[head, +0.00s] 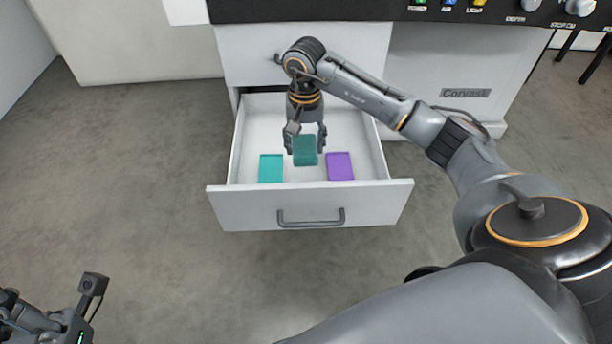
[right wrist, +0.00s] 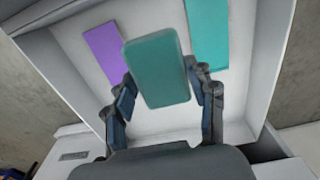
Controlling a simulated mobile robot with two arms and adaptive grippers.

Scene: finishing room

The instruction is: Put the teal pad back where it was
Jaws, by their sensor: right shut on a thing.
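My right gripper (head: 306,146) points down into the open drawer and is shut on a dark teal pad (head: 305,151). In the right wrist view the held pad (right wrist: 158,72) sits between both fingers, above the drawer floor. A brighter turquoise pad (head: 271,168) lies flat in the drawer to the left of the held pad. A purple pad (head: 340,166) lies flat to its right. These two swap sides in the right wrist view, with turquoise (right wrist: 206,35) at right and purple (right wrist: 103,52) at left. Part of my left arm shows at bottom left; its fingers are out of view.
The white drawer (head: 310,207) is pulled out from the cabinet (head: 440,80), its handle (head: 311,219) facing me. Its walls stand around the pads. A control panel with knobs (head: 580,7) runs along the top. The grey floor (head: 130,170) left of the drawer is clear.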

